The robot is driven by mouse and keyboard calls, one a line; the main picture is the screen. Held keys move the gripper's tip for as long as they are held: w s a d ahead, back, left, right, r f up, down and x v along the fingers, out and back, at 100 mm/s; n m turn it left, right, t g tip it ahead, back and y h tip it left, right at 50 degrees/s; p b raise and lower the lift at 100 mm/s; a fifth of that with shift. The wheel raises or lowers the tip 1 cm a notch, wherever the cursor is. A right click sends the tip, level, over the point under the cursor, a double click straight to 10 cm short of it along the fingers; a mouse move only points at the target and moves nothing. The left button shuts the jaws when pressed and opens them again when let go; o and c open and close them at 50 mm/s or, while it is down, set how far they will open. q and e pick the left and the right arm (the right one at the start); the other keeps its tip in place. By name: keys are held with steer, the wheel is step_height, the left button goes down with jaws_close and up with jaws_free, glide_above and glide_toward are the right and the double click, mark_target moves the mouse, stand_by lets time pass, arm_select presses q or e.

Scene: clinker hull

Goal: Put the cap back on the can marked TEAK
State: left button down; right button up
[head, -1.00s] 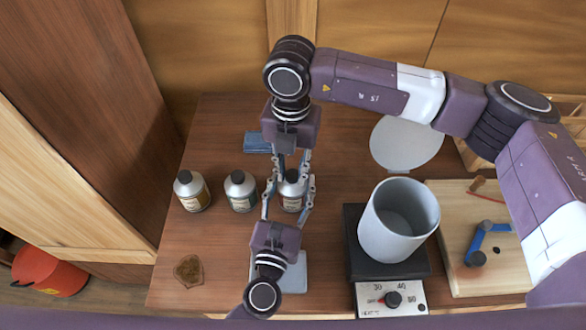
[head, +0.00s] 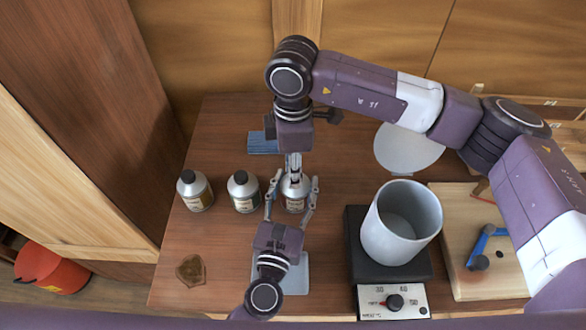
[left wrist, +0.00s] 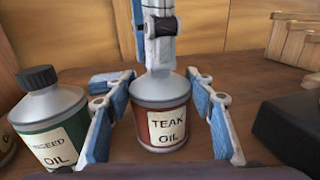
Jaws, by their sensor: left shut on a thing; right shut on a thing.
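The can marked TEAK OIL (left wrist: 162,122) stands upright in the left wrist view, silver-topped with a red-brown body and cream label. It also shows in the head view (head: 294,205). My left gripper (left wrist: 160,92) is shut on this can, one finger on each side. My right gripper (head: 295,176) comes down from above, its fingers shut at the can's neck. A small dark bit at these fingertips looks like the cap; the fingers hide most of it. I cannot tell whether it is seated on the neck.
A linseed oil can (left wrist: 52,120) with a dark cap stands close left of the TEAK can. Another capped can (head: 195,191) stands farther left. A grey pot (head: 402,222) sits on a black hot plate (head: 418,270) to the right.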

steer(key=o, duration=0.7)
steer(key=shift+r, duration=0.1)
steer(key=shift+r, duration=2.15)
steer(key=shift+c, duration=0.2)
